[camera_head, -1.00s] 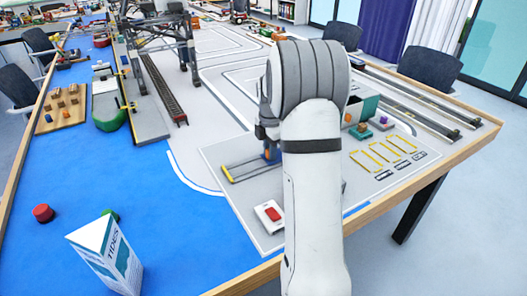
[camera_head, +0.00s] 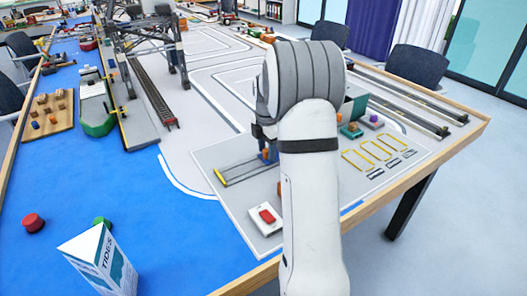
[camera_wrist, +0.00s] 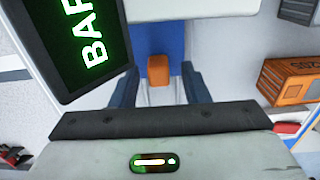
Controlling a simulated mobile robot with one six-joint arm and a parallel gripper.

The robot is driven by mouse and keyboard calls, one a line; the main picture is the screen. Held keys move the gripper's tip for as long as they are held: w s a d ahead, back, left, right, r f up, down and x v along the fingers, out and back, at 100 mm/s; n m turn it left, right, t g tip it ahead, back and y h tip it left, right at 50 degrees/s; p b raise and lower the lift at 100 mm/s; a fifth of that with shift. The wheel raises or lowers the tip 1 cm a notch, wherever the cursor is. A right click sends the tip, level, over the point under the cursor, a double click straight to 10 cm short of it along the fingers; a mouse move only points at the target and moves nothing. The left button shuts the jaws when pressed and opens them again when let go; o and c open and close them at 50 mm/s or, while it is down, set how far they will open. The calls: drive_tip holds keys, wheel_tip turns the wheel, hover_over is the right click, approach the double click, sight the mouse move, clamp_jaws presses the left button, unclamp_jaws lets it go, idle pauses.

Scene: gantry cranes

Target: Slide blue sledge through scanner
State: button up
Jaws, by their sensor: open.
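The blue sledge (camera_wrist: 160,38) shows in the wrist view as a flat blue strip with an orange block (camera_wrist: 159,71) at its near end. Its far end is cut off by a pale body at the top edge. My gripper (camera_wrist: 161,86) is open, with one dark finger on each side of the orange block; contact is unclear. In the head view, a small blue and orange piece (camera_head: 268,154) shows just left of my arm, at the right end of a grey rail (camera_head: 243,172) with a yellow end. I cannot clearly make out the scanner; my arm hides that area.
A dark screen with green letters (camera_wrist: 80,45) stands close on the left in the wrist view. An orange container (camera_wrist: 288,82) is at the right. In the head view, a red button on a white box (camera_head: 266,216) lies before the rail, and a carton (camera_head: 97,262) stands front left.

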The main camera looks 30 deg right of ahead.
wheel_tip(320, 180, up, 7)
drive_tip(key=shift+r+p, duration=0.1)
drive_tip(key=shift+p, duration=0.45)
